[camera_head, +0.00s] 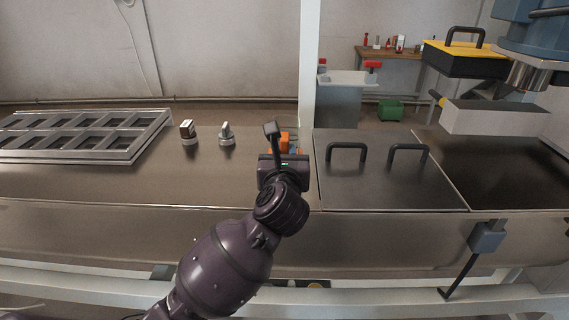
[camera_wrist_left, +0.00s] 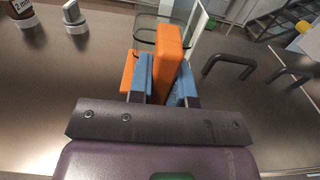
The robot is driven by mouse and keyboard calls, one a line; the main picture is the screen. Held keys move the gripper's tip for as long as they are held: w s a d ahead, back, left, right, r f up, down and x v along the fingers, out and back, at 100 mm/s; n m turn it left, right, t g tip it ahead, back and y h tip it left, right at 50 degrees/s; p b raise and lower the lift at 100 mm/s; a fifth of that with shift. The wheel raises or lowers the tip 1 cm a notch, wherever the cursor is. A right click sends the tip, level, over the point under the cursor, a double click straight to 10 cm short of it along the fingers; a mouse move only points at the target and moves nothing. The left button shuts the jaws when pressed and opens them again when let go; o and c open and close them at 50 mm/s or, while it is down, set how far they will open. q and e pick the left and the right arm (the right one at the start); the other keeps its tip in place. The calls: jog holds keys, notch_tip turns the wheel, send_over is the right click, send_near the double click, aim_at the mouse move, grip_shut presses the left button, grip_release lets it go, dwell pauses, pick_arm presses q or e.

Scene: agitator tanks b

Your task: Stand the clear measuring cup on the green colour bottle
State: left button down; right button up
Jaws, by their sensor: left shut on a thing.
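My left gripper (camera_wrist_left: 163,82) is shut on an upright orange piece (camera_wrist_left: 170,50), held between its blue pads. A see-through vessel with a thin rim (camera_wrist_left: 147,18) shows just beyond the orange piece. It looks like the clear measuring cup, with the orange piece as its handle, but the join is partly hidden. More orange (camera_wrist_left: 128,72) shows outside the left pad. In the head view the gripper (camera_head: 284,152) is over the metal worktop, left of the handled lids, and largely hides the cup. I cannot make out a green colour bottle. My right gripper is out of view.
Two small items, one brown and white (camera_head: 188,132), one grey and white (camera_head: 226,134), stand left of my gripper. A slotted metal rack (camera_head: 152,134) lies farther left. A pale post (camera_head: 308,80) rises behind the gripper. Black lid handles (camera_head: 346,147) stick up at right.

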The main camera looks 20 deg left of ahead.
pick_arm(q)
jog(key=shift+s+r+p, duration=0.7)
jog(key=shift+s+r, duration=0.2)
jog(key=shift+r, duration=8.7)
jog(key=s+a+f, duration=0.1)
jog(key=s+f, duration=0.3)
jog(key=f, duration=0.4)
jog(key=s+a+f, duration=0.2)
jog(key=s+f, duration=0.2)
jog(key=f, duration=0.3)
jog(key=shift+a+f, duration=0.3)
jog(key=shift+f, duration=0.1)
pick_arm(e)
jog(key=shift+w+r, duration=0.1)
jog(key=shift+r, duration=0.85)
pick_arm(q)
jog(key=shift+s+a, duration=0.1)
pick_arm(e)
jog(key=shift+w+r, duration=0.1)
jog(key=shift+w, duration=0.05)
